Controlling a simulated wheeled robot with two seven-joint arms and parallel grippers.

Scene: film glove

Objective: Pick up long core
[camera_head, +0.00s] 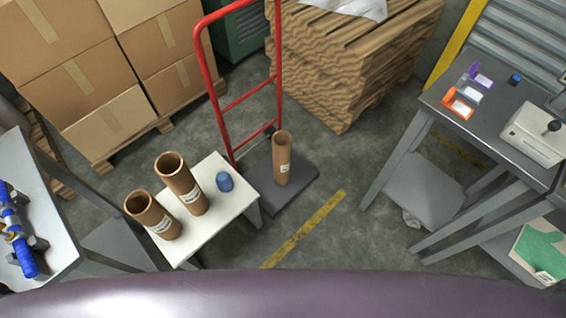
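Three brown cardboard cores with white labels are in view. Two stand upright on a small white table (220,168): a shorter-looking core (150,214) at the front left, and a longer-looking core (181,184) behind it to the right. A third, slimmer core (282,160) stands upright on the dark base plate (303,188) of a red hand truck (208,62). I cannot tell for certain which is longest. Neither of my grippers is in view.
A grey bench (20,200) with a blue tool (18,230) is at left. A metal table (468,125) is at right. Stacked boxes (68,60) and corrugated sheets (335,70) stand behind. Floor (325,245) is clear in the middle.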

